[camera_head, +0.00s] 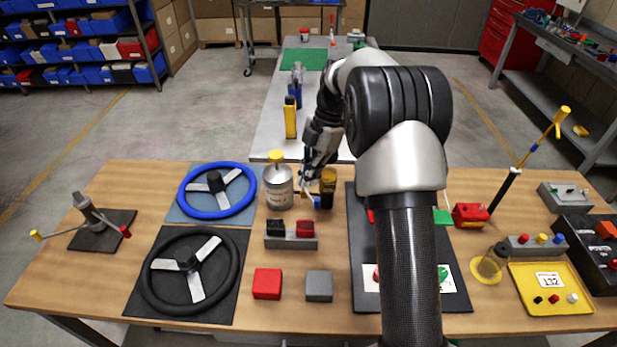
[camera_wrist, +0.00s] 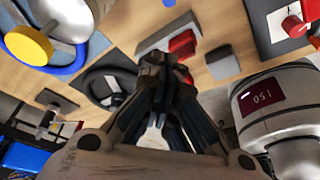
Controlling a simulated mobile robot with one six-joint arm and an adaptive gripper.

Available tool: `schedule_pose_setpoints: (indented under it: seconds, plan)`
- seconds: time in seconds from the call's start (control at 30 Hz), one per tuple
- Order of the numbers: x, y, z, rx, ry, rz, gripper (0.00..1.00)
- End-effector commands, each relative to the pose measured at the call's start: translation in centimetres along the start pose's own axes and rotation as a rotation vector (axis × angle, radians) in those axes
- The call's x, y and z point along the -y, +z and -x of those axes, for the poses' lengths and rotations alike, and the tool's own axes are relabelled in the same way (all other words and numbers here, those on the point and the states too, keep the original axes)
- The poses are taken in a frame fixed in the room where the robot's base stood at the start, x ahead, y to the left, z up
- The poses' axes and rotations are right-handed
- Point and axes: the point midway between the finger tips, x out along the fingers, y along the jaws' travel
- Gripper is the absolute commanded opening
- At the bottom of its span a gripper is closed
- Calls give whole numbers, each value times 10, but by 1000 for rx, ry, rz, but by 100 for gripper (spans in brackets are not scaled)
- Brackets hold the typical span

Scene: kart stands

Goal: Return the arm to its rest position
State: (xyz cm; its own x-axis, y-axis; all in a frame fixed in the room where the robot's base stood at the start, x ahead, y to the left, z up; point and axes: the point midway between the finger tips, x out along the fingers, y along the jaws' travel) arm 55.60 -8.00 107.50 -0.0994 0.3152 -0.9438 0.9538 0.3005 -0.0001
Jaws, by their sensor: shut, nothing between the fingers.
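My arm reaches up from the bottom of the head view and bends over toward the middle of the table. My gripper (camera_head: 313,192) points down between the silver canister with a yellow cap and the dark jar with a yellow lid. In the wrist view its fingers (camera_wrist: 165,68) come together at the tips, with nothing held between them. The silver canister (camera_head: 279,190) stands upright just left of the gripper. The dark jar (camera_head: 327,190) is close on its right. I cannot tell whether the gripper touches either one.
The wooden table (camera_head: 340,322) holds a blue steering wheel (camera_head: 187,205), a black steering wheel (camera_head: 153,282), a grey holder (camera_head: 290,243) with black and red pieces, a red block (camera_head: 267,284), a grey block (camera_head: 319,286) and a yellow tray (camera_head: 540,306). A narrower table (camera_head: 265,135) stands behind.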

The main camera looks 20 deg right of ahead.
Motion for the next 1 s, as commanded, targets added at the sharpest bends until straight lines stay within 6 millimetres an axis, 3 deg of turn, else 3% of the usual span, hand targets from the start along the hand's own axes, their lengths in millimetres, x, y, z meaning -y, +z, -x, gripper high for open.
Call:
schedule_pose_setpoints:
  seconds: [0.27,0.47,0.73,1.0]
  plan:
    - [1,-2,2,4,2,-9,0]
    - [20,-39,39,66,40,-203,0]
    - [92,-119,92,164,192,-706,0]
    - [183,-176,101,151,417,-1203,0]
